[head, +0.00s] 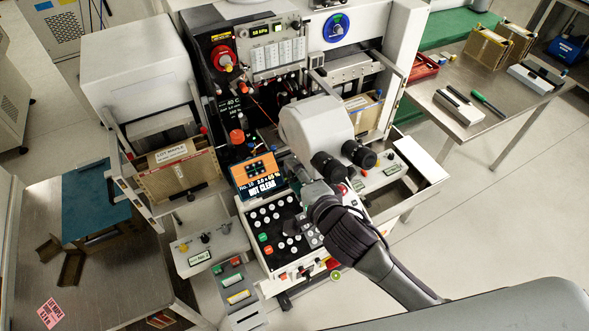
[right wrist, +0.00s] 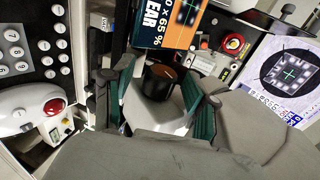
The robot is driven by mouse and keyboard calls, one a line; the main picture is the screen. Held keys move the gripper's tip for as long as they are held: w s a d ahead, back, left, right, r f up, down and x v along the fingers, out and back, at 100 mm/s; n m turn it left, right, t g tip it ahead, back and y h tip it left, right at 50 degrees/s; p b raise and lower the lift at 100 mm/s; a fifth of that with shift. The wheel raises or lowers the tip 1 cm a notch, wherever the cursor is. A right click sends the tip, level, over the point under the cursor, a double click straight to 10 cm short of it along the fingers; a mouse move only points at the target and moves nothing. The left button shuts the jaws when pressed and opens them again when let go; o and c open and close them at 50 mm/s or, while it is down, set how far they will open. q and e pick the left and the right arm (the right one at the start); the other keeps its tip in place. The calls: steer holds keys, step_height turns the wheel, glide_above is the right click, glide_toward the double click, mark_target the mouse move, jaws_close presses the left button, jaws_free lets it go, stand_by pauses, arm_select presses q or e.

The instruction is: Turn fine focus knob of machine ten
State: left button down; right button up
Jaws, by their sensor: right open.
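The machine's orange-and-blue screen (head: 259,174) reads "NOT CLEAR" in the head view, with small text above that looks like "No. 10". In the right wrist view, a short round black knob (right wrist: 160,82) with a brownish top sits between the two green-padded fingers of my right gripper (right wrist: 160,106). The fingers are open, one on each side of it, with gaps visible. In the head view, my right gripper (head: 314,188) is below the microscope eyepieces (head: 340,162), over the right side of the front panel. The knob is hidden there. My left gripper is not in view.
The keypad panel (head: 281,229) lies left of my right gripper. A white unit with a red button (right wrist: 53,108) is close by in the wrist view. The white microscope head (head: 316,130) stands just above. A steel table (head: 45,262) is at left.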

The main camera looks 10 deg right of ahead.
steer(key=shift+w+a+f, duration=0.15)
steer(key=shift+w, duration=0.2)
jaws_close()
steer(key=shift+f, duration=0.1)
steer(key=t+b, duration=0.2)
steer(key=b, duration=0.3)
steer(key=t+y+b, duration=0.1)
steer(key=b, duration=0.4)
steer(key=t+b, duration=0.2)
steer(key=b, duration=0.3)
steer(key=shift+f+t+y, duration=0.3)
steer(key=shift+y, duration=0.1)
steer(key=shift+r+t+b, duration=0.3)
steer(key=shift+t+b, duration=0.3)
steer(key=shift+b, duration=0.55)
jaws_free()
steer(key=shift+r, duration=0.1)
